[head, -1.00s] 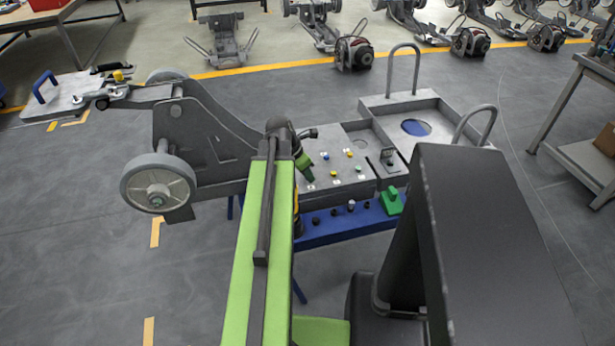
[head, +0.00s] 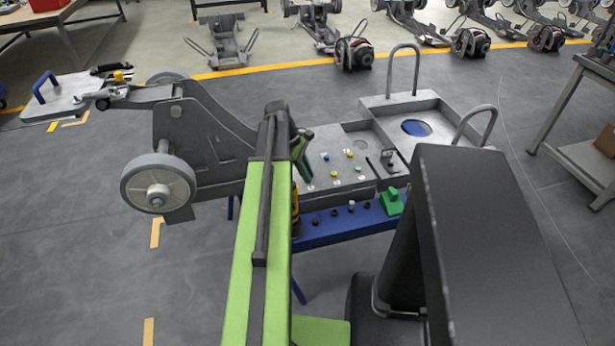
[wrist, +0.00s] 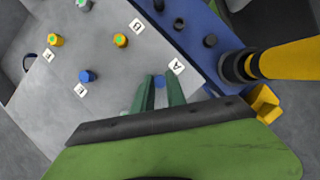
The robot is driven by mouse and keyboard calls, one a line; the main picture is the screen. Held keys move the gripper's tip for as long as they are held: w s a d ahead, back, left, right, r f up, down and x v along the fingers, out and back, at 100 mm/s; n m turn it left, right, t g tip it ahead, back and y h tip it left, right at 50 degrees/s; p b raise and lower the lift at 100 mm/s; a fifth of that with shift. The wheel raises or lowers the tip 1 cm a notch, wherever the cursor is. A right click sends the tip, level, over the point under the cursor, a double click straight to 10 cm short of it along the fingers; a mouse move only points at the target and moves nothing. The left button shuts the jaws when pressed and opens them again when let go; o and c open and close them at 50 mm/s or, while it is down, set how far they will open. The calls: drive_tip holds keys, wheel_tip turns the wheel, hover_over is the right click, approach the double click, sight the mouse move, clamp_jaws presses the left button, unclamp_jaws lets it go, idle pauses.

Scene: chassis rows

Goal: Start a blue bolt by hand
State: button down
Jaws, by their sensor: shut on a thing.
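My gripper (wrist: 160,92) has green fingers shut on a small blue bolt (wrist: 160,80), of which only a sliver shows between the fingertips. They are over the grey kit tray, beside the card marked A (wrist: 177,66). Whether the held bolt touches the surface I cannot tell. In the head view my gripper (head: 302,158) is at the tray's left end, partly behind my arm, and the held bolt is hidden. Another blue bolt (wrist: 87,76) stands to its left on the tray, next to a card; it also shows in the head view (head: 326,156).
Yellow bolts (wrist: 120,40) stand on the grey tray (head: 365,185). A blue rail (head: 335,228) with black sockets and a green block (head: 391,202) runs along its front. A yellow-handled tool (wrist: 290,60) is close right of my gripper. A wheeled grey chassis (head: 195,150) stands left.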

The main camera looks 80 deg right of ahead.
drive_tip(key=c, duration=1.3)
unclamp_jaws()
drive_tip(key=p+v, duration=1.6)
drive_tip(key=v, duration=0.1)
drive_tip(key=shift+r, duration=0.25)
